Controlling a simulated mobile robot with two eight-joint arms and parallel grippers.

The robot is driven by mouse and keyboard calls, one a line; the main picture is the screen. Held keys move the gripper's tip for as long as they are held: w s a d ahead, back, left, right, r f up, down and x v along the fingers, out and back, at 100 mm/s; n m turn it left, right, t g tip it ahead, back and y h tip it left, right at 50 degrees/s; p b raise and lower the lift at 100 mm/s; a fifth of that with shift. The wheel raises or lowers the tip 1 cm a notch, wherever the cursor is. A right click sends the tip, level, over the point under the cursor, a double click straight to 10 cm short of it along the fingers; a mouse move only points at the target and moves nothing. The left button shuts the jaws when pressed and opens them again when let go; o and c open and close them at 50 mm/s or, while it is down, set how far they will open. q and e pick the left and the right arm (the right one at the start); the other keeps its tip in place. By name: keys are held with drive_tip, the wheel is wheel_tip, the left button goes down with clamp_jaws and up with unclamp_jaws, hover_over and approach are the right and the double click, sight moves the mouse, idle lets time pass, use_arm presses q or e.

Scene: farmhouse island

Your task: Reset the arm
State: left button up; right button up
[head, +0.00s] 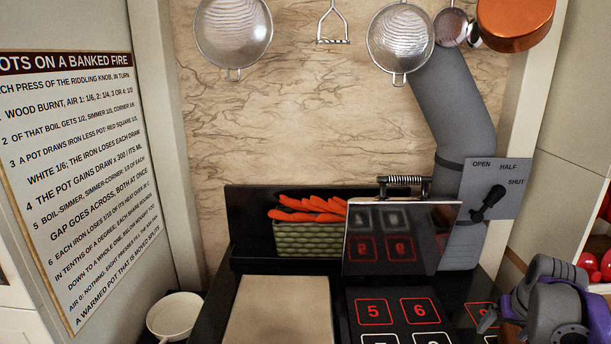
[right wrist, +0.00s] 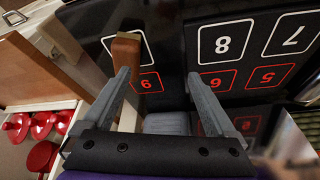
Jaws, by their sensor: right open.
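My right gripper (right wrist: 162,78) is open, with its two grey fingers spread apart over the black stove top in the right wrist view. A brown wooden piece (right wrist: 126,50) stands by the inner side of its left finger; I cannot tell whether they touch. Nothing is visibly gripped. In the head view my right arm comes in at the lower right corner, and the right gripper (head: 490,320) is low over the stove's right edge, partly hidden. My left gripper does not show.
The black stove top (head: 460,290) has numbered red and white squares. A hinged plate (head: 400,240) stands raised. Behind are a green basket (head: 310,238) of carrots, a grey flue (head: 455,100) and a lever (head: 490,203). A white pot (head: 174,315) is at lower left. Red objects (right wrist: 42,155) sit beside the stove.

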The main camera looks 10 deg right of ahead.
drive_tip(key=a+f+n, duration=0.1)
drive_tip(key=a, duration=0.5)
drive_tip(key=s+a+f+n, duration=0.1)
drive_tip(key=a+f, duration=0.1)
drive_tip(key=a, duration=0.5)
drive_tip(key=s+a+f+n+y, duration=0.1)
drive_tip(key=a+f, duration=0.1)
drive_tip(key=a, duration=0.5)
drive_tip(key=shift+s+a+f+t, duration=0.1)
drive_tip(key=shift+f+t, duration=0.15)
drive_tip(key=shift+t, duration=0.05)
drive_tip(key=shift+n+y, duration=0.4)
drive_tip(key=shift+n, duration=0.5)
drive_tip(key=s+a+f, duration=0.1)
drive_tip(key=a, duration=0.1)
drive_tip(key=s+a+f, duration=0.2)
drive_tip(key=a, duration=0.1)
drive_tip(key=s+a+f, duration=0.1)
drive_tip(key=a, duration=0.2)
drive_tip(key=shift+s+a+f+p, duration=0.15)
drive_tip(key=shift+s+p, duration=0.15)
drive_tip(key=shift+s, duration=0.05)
drive_tip(key=s+a+f+n, duration=0.1)
drive_tip(key=s+a+f, duration=0.3)
drive_tip(key=a, duration=0.1)
drive_tip(key=shift+s+t+y, duration=0.3)
drive_tip(key=shift+t, duration=0.1)
